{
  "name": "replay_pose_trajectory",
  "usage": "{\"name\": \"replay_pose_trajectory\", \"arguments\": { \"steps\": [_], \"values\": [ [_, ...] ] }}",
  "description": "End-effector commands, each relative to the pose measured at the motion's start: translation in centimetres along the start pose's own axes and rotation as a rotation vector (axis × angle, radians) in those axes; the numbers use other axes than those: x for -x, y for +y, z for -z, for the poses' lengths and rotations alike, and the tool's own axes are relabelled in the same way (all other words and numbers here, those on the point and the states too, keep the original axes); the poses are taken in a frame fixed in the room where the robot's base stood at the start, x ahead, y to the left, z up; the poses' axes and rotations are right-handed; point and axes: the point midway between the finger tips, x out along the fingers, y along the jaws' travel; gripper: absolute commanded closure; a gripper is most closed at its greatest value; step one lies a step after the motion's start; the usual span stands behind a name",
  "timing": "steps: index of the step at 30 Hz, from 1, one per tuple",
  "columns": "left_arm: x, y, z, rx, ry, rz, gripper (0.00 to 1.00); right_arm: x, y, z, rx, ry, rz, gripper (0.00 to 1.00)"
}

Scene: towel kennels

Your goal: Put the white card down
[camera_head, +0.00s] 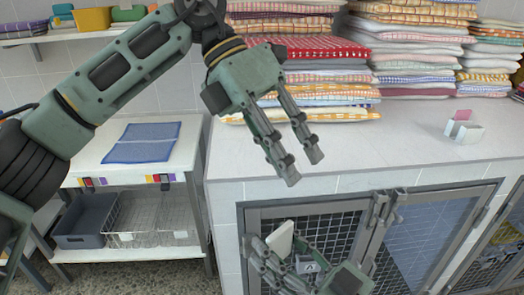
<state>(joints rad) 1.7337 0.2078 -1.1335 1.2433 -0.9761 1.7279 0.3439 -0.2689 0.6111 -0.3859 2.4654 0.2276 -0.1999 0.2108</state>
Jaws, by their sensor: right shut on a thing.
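The white card (281,239) is held upright and slightly tilted in front of a wire kennel door. My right gripper (280,250), low in the view, is shut on it; its fingers hide the card's lower part. My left gripper (302,168) reaches in from the left above the kennel top. Its two fingers are apart with nothing between them, pointing down. A small white holder (463,131) with a pink card in it stands on the kennel top at the right.
Stacks of folded towels (415,60) fill the back of the kennel top (400,140). Its front is mostly clear. At left, a white table (105,172) carries a blue folded towel (142,143), with a grey bin (82,220) and wire basket (150,215) below. A number tag (307,264) shows behind my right gripper.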

Motion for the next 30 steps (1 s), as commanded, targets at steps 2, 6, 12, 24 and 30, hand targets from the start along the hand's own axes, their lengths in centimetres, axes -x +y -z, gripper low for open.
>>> {"name": "replay_pose_trajectory", "arguments": {
  "steps": [2, 6, 12, 24, 30],
  "values": [
    [0.8, 0.1, 1.0, 0.044, 0.052, -0.132, 0.68, 0.0, 0.0, 0.0, 0.000, 0.000, 0.000, 0.80],
    [1.9, 0.6, 2.3, 0.111, 0.103, -0.279, 0.68, 0.0, 0.0, 0.0, 0.000, 0.000, 0.000, 0.80],
    [1.7, 1.1, 3.0, 0.146, 0.121, -0.342, 0.68, 0.0, 0.0, 0.0, 0.000, 0.000, 0.000, 0.80],
    [-4.9, 3.3, 4.0, 0.143, 0.121, -0.337, 0.68, 0.0, 0.0, 0.0, 0.000, 0.001, 0.000, 0.80],
    [-7.5, 4.2, 4.3, 0.143, 0.119, -0.336, 0.68, 0.0, 0.0, 0.0, 0.000, 0.001, 0.000, 0.80]
  ]
}}
